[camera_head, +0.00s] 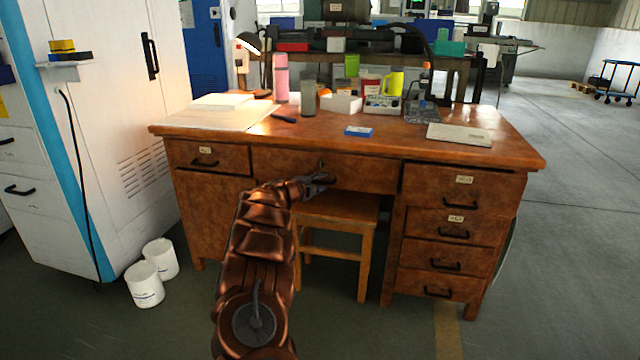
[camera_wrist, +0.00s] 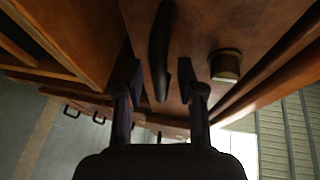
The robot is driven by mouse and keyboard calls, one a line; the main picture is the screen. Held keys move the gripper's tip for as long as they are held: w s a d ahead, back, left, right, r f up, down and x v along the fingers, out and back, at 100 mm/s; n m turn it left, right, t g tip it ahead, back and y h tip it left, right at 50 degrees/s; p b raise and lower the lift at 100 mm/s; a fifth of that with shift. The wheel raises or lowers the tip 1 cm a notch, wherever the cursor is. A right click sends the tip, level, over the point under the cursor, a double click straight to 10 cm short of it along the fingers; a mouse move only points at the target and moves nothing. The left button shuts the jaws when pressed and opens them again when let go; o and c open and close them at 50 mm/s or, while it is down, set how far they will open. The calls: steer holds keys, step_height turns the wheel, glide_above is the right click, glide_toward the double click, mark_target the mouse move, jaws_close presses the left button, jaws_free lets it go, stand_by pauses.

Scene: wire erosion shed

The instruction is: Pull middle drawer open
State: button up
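The wooden desk (camera_head: 310,144) has a wide middle drawer (camera_head: 365,173) under its top, between a left drawer and a right stack of drawers. The middle drawer looks flush with the desk front in the head view. My gripper (camera_head: 328,180) is at the front of this drawer and hides its handle in the head view. In the wrist view, a dark bar handle (camera_wrist: 161,45) lies between the two spread fingers of my gripper (camera_wrist: 159,88). I cannot tell whether either finger touches it. A small label holder (camera_wrist: 225,65) sits beside the handle.
A wooden stool (camera_head: 338,207) stands under the middle drawer, close below my arm. Bottles, boxes and a lamp (camera_head: 248,42) crowd the desk top. A white cabinet (camera_head: 120,110) and two white buckets (camera_head: 145,285) stand at left.

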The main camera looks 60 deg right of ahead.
jaws_close()
stand_by(0.5)
steer(key=shift+d, duration=0.1)
